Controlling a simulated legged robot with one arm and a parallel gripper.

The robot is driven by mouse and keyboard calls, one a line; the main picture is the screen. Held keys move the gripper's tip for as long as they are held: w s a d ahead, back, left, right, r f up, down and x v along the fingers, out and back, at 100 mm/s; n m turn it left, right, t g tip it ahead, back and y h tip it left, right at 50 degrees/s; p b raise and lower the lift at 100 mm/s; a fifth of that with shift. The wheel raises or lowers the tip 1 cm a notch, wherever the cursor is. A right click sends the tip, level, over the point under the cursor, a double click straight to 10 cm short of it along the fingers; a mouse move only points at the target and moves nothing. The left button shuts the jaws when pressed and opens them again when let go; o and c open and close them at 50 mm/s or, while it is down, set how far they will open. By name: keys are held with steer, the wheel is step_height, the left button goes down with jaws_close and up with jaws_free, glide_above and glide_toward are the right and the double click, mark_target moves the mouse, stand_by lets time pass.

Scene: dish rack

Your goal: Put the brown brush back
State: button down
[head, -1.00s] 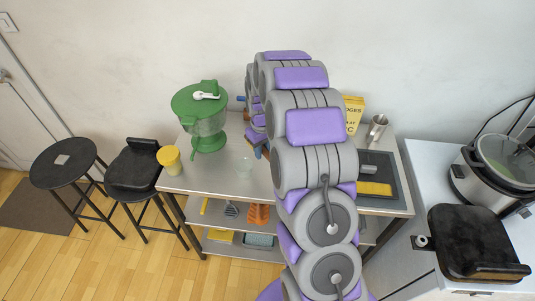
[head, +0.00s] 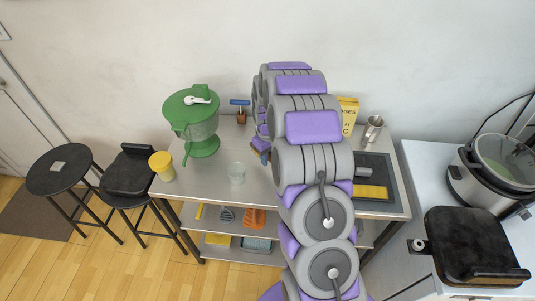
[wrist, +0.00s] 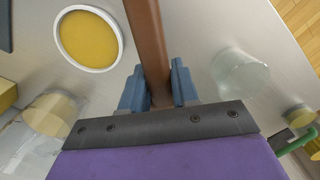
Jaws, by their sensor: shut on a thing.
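The brown brush's handle (wrist: 146,35) runs up from between my blue gripper fingers (wrist: 158,85) in the wrist view. My gripper is shut on it, and the brush's far end is cut off by the top edge. In the head view my gripper (head: 261,152) is small, above the table left of my arm, and largely hidden by it. I cannot tell how much of the brush shows there. A brown pot-like thing (head: 241,117) with a blue-topped piece (head: 239,102) stands near the wall; whether it is a brush holder is unclear.
A green pitcher (head: 197,120), yellow cup (head: 162,166) and clear glass (head: 237,173) stand on the table's left half. A yellow box (head: 348,112), metal cup (head: 373,129) and dark tray (head: 386,166) are at right. A white-rimmed yellow round (wrist: 88,38) shows in the wrist view.

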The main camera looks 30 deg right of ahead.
mark_target(267, 173)
steer(key=a+f, duration=0.2)
steer(key=a, duration=0.1)
steer(key=shift+f, duration=0.75)
steer(key=shift+d+f, duration=0.45)
steer(key=shift+d, duration=0.15)
steer(key=shift+d+f, duration=0.4)
steer(key=shift+d, duration=0.2)
steer(key=shift+a, duration=0.3)
steer(key=c, duration=1.2)
jaws_free()
steer(key=shift+a+r, duration=0.1)
steer(key=shift+a, duration=0.25)
steer(key=shift+o, duration=0.2)
steer(key=shift+a, duration=0.35)
steer(key=shift+d, duration=0.9)
steer(key=o, duration=0.3)
steer(key=shift+a, duration=0.6)
steer(key=shift+o, duration=1.3)
steer(key=shift+a, duration=0.15)
steer(key=shift+d+r, duration=0.1)
steer(key=shift+d, duration=0.35)
steer(key=shift+d+r, duration=0.1)
steer(key=shift+r, duration=0.2)
step_height(267, 173, up, 16)
steer(key=p, duration=0.3)
steer(key=shift+w+a+r, duration=0.25)
steer(key=shift+a, duration=0.1)
